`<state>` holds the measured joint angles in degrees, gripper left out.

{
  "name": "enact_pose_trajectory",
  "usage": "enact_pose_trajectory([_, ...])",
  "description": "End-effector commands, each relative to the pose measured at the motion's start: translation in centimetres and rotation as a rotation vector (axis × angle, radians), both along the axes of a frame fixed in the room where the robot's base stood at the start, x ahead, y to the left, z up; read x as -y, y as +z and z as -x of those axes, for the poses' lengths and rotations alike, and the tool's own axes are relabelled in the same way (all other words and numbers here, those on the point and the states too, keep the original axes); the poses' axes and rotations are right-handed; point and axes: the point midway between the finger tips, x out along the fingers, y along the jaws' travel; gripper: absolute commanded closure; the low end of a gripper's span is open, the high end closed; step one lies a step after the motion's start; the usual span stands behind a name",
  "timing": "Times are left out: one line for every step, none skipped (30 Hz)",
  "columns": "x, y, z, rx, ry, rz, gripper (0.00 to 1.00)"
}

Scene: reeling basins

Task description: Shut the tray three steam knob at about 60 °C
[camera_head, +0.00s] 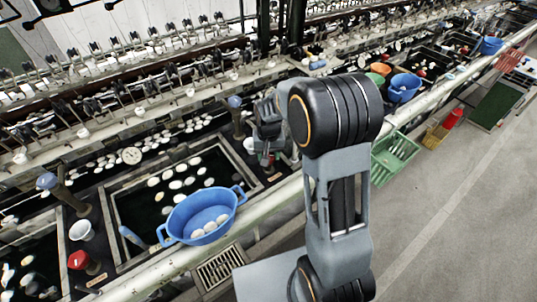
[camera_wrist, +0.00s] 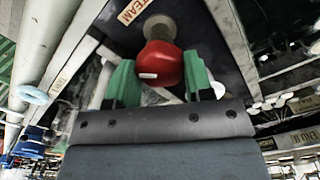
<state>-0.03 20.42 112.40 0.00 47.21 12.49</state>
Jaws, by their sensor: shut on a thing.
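In the wrist view a red steam knob (camera_wrist: 160,58) with a white mark sits between the green fingers of my gripper (camera_wrist: 160,80), which is shut on it. A tag reading STEAM (camera_wrist: 134,9) is beside the knob. In the head view my gripper (camera_head: 267,152) is down at the basin's right edge, and my arm partly covers that spot. A round dial thermometer (camera_head: 131,155) shows in the head view, but its reading is too small to make out.
Another red knob (camera_head: 79,260) stands at the lower left. A blue basket (camera_head: 208,222) with white cocoons rests on the front rail near a dark basin with floating cocoons. A green crate (camera_head: 396,155) stands on the floor at right.

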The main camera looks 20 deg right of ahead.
Motion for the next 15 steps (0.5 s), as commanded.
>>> enact_pose_trajectory([-0.02, 0.04, -0.02, 0.001, -0.013, 0.0, 0.76])
enact_pose_trajectory([-0.02, 0.04, -0.02, 0.001, -0.019, 0.0, 0.76])
enact_pose_trajectory([-0.02, 0.04, -0.02, 0.001, -0.026, 0.0, 0.76])
enact_pose_trajectory([-0.02, 0.05, -0.02, 0.001, -0.031, 0.0, 0.76])
enact_pose_trajectory([-0.02, 0.05, -0.02, 0.001, -0.035, 0.0, 0.76])
enact_pose_trajectory([-0.02, 0.05, -0.02, 0.001, -0.04, 0.0, 0.76])
enact_pose_trajectory([-0.02, 0.06, -0.02, 0.001, -0.042, 0.0, 0.76])
enact_pose_trajectory([-0.02, 0.06, -0.02, 0.001, -0.044, 0.0, 0.76])
enact_pose_trajectory([-0.02, 0.06, -0.02, 0.001, -0.045, 0.0, 0.76])
enact_pose_trajectory([-0.01, 0.06, -0.03, 0.001, -0.046, 0.0, 0.76])
enact_pose_trajectory([-0.01, 0.06, -0.03, 0.001, -0.046, 0.0, 0.76])
enact_pose_trajectory([-0.01, 0.07, -0.03, 0.001, -0.046, 0.0, 0.76])
enact_pose_trajectory([-0.01, 0.07, -0.03, 0.001, -0.046, 0.0, 0.76])
enact_pose_trajectory([-0.01, 0.07, -0.03, 0.001, -0.046, 0.0, 0.76])
enact_pose_trajectory([-0.01, 0.07, -0.03, 0.001, -0.046, 0.0, 0.76])
